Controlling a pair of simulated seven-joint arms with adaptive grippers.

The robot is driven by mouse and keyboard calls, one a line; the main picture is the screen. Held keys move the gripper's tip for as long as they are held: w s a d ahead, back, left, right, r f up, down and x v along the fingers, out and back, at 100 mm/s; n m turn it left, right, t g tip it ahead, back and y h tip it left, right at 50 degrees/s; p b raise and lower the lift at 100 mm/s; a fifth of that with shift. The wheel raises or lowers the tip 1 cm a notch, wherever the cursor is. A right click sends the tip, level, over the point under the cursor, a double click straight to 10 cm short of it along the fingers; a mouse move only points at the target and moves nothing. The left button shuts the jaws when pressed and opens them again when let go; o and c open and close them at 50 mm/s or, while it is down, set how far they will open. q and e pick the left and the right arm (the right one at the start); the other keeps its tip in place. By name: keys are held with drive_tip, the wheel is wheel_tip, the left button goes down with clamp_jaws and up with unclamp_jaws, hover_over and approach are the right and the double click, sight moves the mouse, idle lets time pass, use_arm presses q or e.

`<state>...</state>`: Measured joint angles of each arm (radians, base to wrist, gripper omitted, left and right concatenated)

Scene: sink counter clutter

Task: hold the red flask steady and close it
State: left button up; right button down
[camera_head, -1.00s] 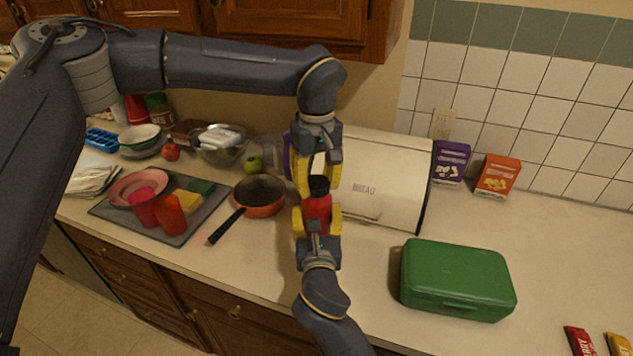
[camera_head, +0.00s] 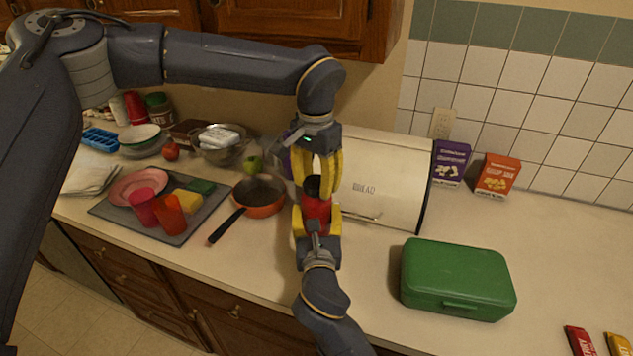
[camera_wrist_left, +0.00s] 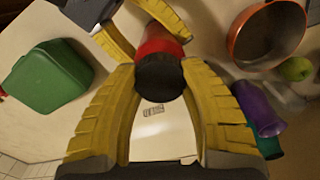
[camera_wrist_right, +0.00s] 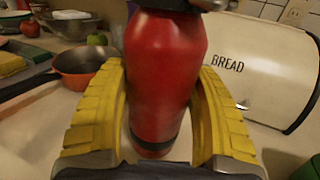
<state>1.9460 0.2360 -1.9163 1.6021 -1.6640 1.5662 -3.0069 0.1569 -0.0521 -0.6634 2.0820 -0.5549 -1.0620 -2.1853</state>
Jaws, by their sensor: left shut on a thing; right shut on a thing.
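The red flask (camera_head: 315,210) stands upright in front of the bread box, with its black cap (camera_head: 313,186) at its top. My right gripper (camera_head: 317,222) is shut around the flask's body from the front; the red body (camera_wrist_right: 165,75) fills the middle of the right wrist view between the yellow fingers. My left gripper (camera_head: 323,188) points down from above and is shut on the cap. In the left wrist view the cap (camera_wrist_left: 160,76) sits between the fingertips, over the red body (camera_wrist_left: 158,42). The seam between cap and flask is too small or hidden to judge.
The cream bread box (camera_head: 385,180) is close behind the grippers. An orange pan (camera_head: 262,208) is to the left, and a purple thing (camera_wrist_left: 258,108) stands near the left fingers. A green box (camera_head: 457,280) is at the right. Counter between flask and green box is clear.

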use_arm(q)
drive_tip(key=o, duration=0.8)
drive_tip(key=shift+o, duration=0.7)
